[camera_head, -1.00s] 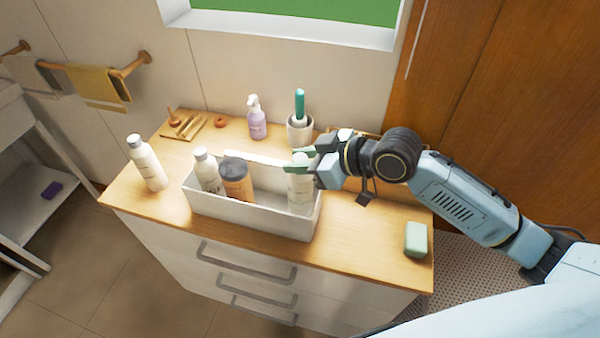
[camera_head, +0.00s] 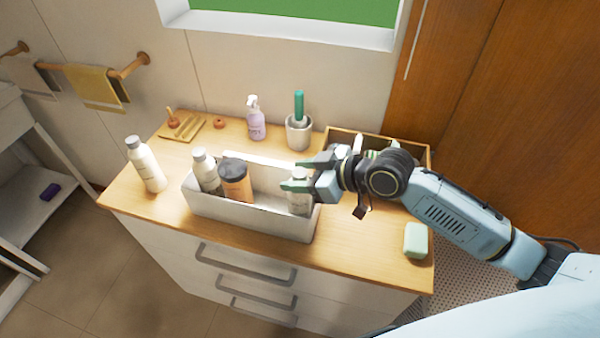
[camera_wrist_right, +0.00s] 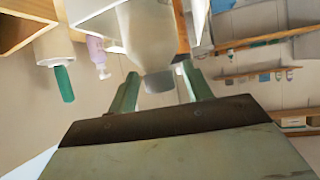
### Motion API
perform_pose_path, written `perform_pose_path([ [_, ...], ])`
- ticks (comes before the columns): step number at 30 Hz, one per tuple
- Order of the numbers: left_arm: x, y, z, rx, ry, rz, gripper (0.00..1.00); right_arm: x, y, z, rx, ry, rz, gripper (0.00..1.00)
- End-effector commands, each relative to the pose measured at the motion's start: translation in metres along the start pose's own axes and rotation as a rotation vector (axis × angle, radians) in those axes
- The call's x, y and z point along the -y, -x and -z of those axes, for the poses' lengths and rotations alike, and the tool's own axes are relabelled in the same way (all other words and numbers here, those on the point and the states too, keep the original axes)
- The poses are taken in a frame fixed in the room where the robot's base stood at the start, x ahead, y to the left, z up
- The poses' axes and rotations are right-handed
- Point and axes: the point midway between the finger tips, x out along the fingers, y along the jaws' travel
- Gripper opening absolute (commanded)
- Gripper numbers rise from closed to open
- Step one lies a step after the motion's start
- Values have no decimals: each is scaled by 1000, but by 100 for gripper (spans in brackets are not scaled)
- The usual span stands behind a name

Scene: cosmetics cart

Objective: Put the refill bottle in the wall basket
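A white bottle (camera_head: 300,204) stands in the right end of the long white open bin (camera_head: 255,219) on the wooden-topped cabinet. I cannot tell if it is the refill bottle, as its label is unreadable. My right gripper (camera_head: 306,174) is at the bottle's top with its green fingers spread. In the right wrist view the bottle's pale body (camera_wrist_right: 152,35) and grey cap (camera_wrist_right: 158,82) lie between the fingers, with narrow gaps beside the cap. Another white bottle (camera_head: 207,172) and an orange bottle with a dark cap (camera_head: 236,182) stand in the bin's left half. My left gripper is out of view.
A white bottle (camera_head: 147,165) stands left of the bin. A purple pump bottle (camera_head: 256,124), a cup with a green-handled brush (camera_head: 299,135) and a wooden dish (camera_head: 182,128) stand behind. A wooden box (camera_head: 343,136) is partly behind my arm. A green soap bar (camera_head: 416,240) lies front right.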

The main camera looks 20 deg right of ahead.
Motion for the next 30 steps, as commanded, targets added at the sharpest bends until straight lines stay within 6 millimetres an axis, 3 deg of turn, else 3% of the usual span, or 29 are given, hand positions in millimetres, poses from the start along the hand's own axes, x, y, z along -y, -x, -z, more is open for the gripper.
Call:
perform_pose_path([
  [8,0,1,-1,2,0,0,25,-1,6,2,0,1,-1,50],
  [21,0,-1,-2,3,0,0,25,-1,84,0,4,3,-1,50],
  [30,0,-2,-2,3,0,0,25,0,116,2,2,0,0,50],
])
